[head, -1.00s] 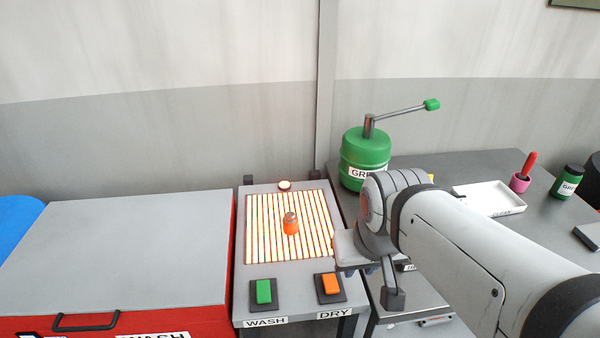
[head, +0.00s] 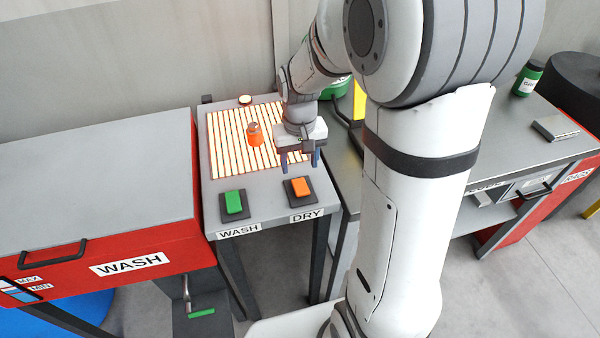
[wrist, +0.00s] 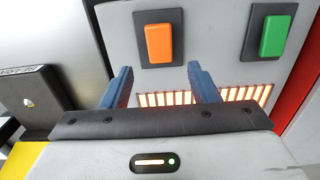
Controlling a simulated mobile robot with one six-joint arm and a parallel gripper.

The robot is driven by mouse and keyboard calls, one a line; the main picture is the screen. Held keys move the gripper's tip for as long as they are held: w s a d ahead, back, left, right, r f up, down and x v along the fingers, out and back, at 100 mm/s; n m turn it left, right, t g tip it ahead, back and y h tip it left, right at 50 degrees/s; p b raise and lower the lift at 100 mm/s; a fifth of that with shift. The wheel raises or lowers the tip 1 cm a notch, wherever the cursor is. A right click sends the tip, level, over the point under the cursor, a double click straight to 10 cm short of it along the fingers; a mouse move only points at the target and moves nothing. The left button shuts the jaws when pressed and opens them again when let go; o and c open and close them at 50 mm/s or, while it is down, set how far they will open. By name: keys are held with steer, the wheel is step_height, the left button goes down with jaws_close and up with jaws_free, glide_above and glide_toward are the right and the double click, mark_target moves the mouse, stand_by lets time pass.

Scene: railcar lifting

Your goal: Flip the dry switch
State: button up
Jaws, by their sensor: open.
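The dry switch (head: 300,187) is an orange rocker on a dark plate at the front right of the grey stand, above the DRY label (head: 307,216). It also shows in the wrist view (wrist: 159,43), upper middle. My gripper (head: 300,164) is open and empty, with its two blue fingers pointing down just behind the dry switch in the head view. In the wrist view the fingers (wrist: 158,78) are apart, with the orange switch beyond and between them. I cannot tell whether they touch the panel. The green wash switch (head: 233,202) is to the left of the dry switch.
A glowing slatted grille (head: 228,135) fills the stand top, with an orange object (head: 254,135) with a grey top on it. The red WASH cabinet (head: 150,255) stands to the left. A dark table (head: 348,165) is close on the right.

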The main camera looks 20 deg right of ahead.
mark_target(299, 184)
step_height(299, 184, down, 7)
steer(key=shift+r, duration=0.1)
steer(key=shift+c, duration=0.5)
